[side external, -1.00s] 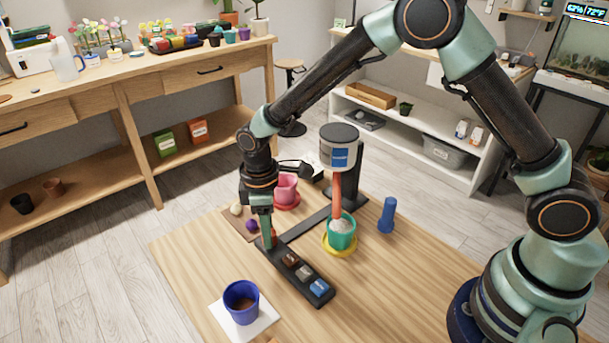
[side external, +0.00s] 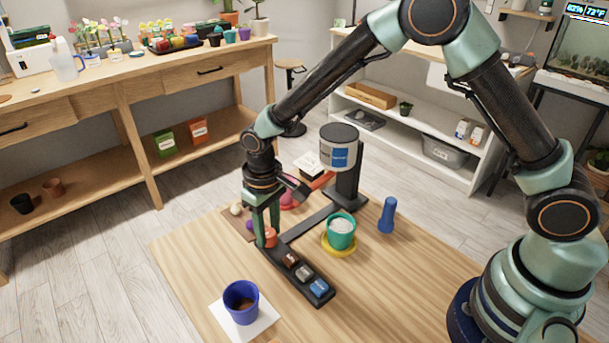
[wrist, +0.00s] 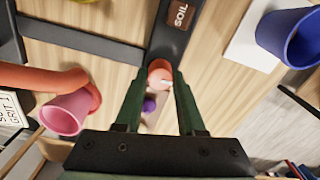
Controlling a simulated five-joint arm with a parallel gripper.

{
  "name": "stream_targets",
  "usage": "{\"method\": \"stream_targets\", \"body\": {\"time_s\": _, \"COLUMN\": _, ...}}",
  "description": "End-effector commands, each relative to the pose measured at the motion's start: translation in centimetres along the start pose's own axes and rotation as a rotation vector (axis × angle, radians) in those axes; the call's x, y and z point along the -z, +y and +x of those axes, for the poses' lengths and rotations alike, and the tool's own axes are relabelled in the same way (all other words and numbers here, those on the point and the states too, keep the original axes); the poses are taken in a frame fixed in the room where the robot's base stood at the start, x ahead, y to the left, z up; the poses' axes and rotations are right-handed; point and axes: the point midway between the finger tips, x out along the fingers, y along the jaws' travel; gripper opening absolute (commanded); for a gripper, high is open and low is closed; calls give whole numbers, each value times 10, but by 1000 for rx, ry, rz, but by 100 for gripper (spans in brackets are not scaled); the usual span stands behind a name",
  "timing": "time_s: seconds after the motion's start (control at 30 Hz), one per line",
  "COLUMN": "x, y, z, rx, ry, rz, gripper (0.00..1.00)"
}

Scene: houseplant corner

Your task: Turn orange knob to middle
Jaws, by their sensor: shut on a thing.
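The orange knob (side external: 270,237) sits at the far end of a black control strip (side external: 318,291) on the wooden table. In the wrist view the orange knob (wrist: 159,72) lies between my fingertips, with a small pale mark on its face. My gripper (side external: 268,240) points down and is shut on the knob from both sides. Its fingers hide part of the knob. An orange-red chute (side external: 319,182) under the grit canister (side external: 340,150) points left toward the pink pot (side external: 287,199). The exact knob setting cannot be read.
Brown, grey and blue labelled blocks sit along the strip. A teal pot (side external: 341,229) with white grit stands on a yellow saucer (side external: 341,250). A blue pot (side external: 241,300) stands front left, a blue bottle-like object (side external: 387,215) right.

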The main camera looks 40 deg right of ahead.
Motion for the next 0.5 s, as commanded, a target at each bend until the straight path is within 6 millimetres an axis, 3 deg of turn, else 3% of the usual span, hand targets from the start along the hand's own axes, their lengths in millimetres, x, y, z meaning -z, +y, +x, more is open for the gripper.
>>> {"method": "stream_targets", "body": {"time_s": 0.5, "x": 4, "y": 4, "z": -2, "rx": 3, "ry": 13, "rz": 59, "gripper": 0}}
